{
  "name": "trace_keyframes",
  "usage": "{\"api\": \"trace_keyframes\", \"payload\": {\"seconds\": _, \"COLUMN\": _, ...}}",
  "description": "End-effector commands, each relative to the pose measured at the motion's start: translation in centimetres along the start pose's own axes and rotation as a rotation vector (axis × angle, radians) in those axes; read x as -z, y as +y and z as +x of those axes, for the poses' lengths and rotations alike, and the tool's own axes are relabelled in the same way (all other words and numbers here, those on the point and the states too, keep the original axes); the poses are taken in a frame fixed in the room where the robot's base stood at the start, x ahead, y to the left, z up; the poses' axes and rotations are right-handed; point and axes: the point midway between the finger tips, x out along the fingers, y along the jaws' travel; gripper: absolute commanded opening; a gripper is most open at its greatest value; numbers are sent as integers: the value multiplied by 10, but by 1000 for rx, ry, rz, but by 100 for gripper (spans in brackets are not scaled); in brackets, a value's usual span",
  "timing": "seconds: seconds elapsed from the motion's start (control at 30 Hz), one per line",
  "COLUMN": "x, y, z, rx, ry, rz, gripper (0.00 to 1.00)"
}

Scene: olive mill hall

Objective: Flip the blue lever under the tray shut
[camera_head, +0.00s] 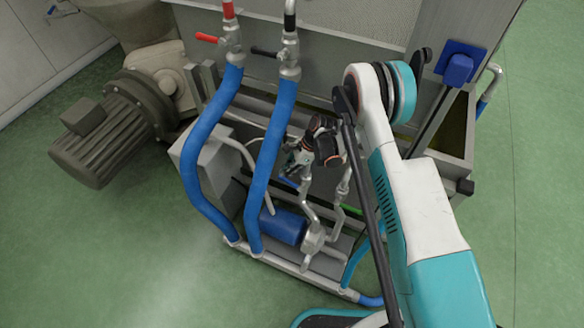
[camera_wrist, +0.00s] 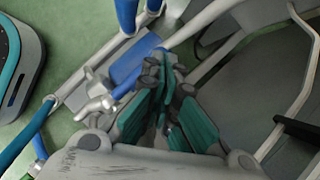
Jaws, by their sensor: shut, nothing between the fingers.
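A small blue piece, apparently the blue lever (camera_head: 288,182), shows just below my gripper (camera_head: 297,166) in the head view. My gripper and the pipes hide most of it, so I cannot tell its angle or whether they touch. The gripper is shut and empty, reaching down among the pipes under the steel tray's edge (camera_head: 330,103). In the wrist view the teal and grey fingers of my gripper (camera_wrist: 160,72) lie close together. A larger blue body (camera_wrist: 133,60) lies beyond them to the left; I cannot pick out the lever there.
A blue pump motor (camera_head: 283,226) and grey pipes (camera_head: 313,238) sit below the gripper. Two thick blue hoses (camera_head: 270,160) stand to its left, under red (camera_head: 208,38) and black (camera_head: 265,52) handles. A green piece (camera_head: 350,209) is at right. Open floor (camera_head: 120,250) lies left.

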Motion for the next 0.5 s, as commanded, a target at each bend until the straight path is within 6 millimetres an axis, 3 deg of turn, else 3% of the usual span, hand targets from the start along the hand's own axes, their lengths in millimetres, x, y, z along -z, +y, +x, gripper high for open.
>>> {"api": "trace_keyframes", "payload": {"seconds": 0.5, "x": -1, "y": -4, "z": 9, "rx": 0, "ry": 0, "rz": 0, "gripper": 0}}
